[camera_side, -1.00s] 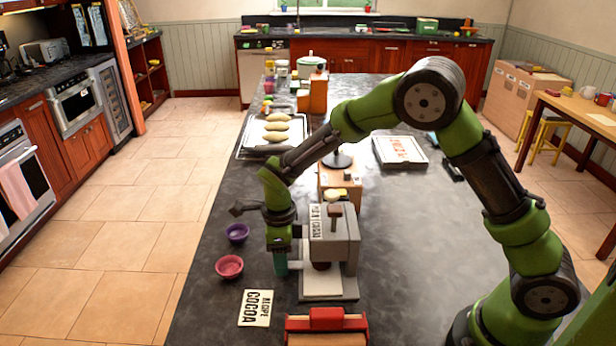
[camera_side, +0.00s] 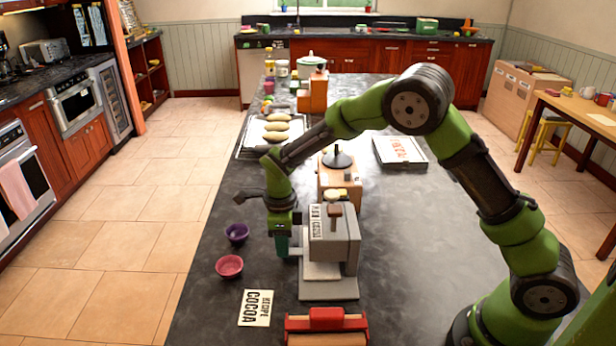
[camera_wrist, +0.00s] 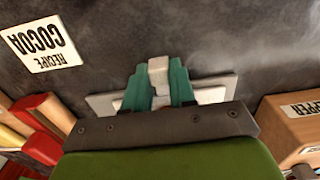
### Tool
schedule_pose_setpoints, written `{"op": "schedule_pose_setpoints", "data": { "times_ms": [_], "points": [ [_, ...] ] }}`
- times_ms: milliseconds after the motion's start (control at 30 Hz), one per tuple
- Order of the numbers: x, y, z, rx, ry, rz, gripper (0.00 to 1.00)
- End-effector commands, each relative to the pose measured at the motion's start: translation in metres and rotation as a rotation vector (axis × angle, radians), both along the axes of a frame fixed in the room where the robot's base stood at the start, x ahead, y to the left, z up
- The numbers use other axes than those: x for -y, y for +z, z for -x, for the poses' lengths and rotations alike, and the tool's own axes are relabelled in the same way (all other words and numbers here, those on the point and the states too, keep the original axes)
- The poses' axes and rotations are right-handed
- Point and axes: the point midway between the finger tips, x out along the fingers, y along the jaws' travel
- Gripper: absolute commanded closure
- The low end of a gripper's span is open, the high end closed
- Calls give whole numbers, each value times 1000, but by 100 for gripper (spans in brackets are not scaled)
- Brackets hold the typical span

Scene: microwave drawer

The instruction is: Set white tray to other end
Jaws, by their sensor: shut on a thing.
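A grey machine (camera_side: 342,240) with a lettered front label and a wooden knob stands on a pale base plate (camera_side: 328,291) on the dark counter. The white tray (camera_side: 321,271) shows as a pale slab below the machine's body, above the base plate. My gripper (camera_side: 283,250), with teal fingers, is at the machine's left side. In the wrist view my gripper (camera_wrist: 160,88) is shut on a small pale block (camera_wrist: 158,73), which looks like the tray's handle. Pale plate edges (camera_wrist: 218,88) show behind the fingers. The tray's far part is hidden.
A purple bowl (camera_side: 236,233) and a red bowl (camera_side: 229,267) stand left of my gripper. A cocoa recipe card (camera_side: 256,308) and a red-handled wooden item (camera_side: 326,325) lie in front. A wooden grinder (camera_side: 340,178) stands behind. Counter right of the machine is clear.

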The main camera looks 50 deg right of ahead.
Motion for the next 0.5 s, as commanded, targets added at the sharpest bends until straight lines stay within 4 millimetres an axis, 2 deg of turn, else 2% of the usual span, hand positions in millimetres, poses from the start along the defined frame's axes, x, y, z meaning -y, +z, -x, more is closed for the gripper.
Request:
{"op": "schedule_pose_setpoints", "data": {
  "times_ms": [100, 400, 433, 500],
  "points": [
    [11, 0, -12, 4, -1, -1, 100],
    [15, 1, -15, 9, 1, 2, 100],
    [15, 1, -16, 10, 1, 3, 74],
    [15, 1, -16, 10, 1, 3, 63]
  ]
}}
